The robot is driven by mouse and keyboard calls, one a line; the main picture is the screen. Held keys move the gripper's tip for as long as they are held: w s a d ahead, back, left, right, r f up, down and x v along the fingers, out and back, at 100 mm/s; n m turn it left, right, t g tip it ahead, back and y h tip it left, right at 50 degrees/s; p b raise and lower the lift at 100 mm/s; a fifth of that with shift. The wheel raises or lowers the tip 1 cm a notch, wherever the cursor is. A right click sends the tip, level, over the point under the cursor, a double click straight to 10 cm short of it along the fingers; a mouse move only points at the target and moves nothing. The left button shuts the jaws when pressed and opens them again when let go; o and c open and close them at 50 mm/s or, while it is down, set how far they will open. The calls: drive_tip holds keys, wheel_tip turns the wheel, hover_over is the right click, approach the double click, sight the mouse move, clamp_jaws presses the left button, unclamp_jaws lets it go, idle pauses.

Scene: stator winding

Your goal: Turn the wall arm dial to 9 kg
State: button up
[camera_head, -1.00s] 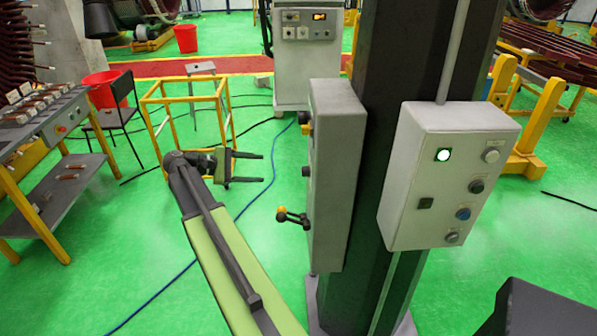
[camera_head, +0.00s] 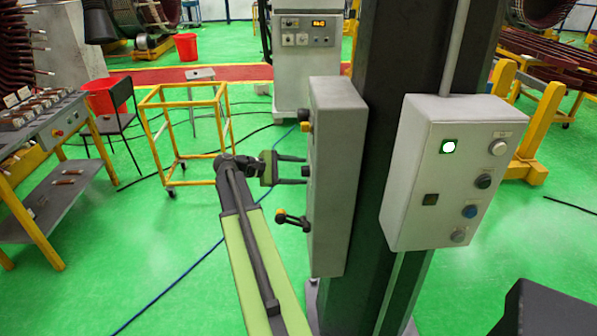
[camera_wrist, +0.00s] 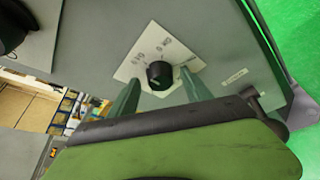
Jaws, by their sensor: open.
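The dial is a black round knob (camera_wrist: 160,74) on a white marked plate (camera_wrist: 150,52), on the face of a grey panel box. In the wrist view my gripper (camera_wrist: 160,90) is open, with one finger on each side of the knob's lower part. I cannot tell whether the fingers touch it. The dial's setting is too small to read. In the head view the grey box (camera_head: 337,180) is seen edge-on on the dark column, and my gripper (camera_head: 306,170) reaches its left face. A dark knob shows there between the fingertips.
A second box with buttons (camera_head: 450,170) is on the column's right. A yellow frame (camera_head: 185,130) stands on the floor to the left.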

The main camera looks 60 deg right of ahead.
clamp_jaws()
drive_tip(key=shift+d, duration=0.1)
idle(0.3)
drive_tip(key=shift+a+f+m+h+b, duration=0.15)
drive_tip(key=shift+m+h+b, duration=0.6)
drive_tip(key=shift+m+b, duration=0.8)
drive_tip(key=shift+f+m+h+b, duration=0.2)
drive_tip(key=shift+m+h+b, duration=0.5)
drive_tip(key=shift+m+b, duration=0.85)
drive_tip(key=shift+a+f+m+h+b, duration=0.15)
drive_tip(key=shift+m+h+b, duration=0.6)
drive_tip(key=shift+m+b, duration=0.8)
drive_tip(key=shift+m, duration=0.25)
drive_tip(key=shift+s, duration=0.1)
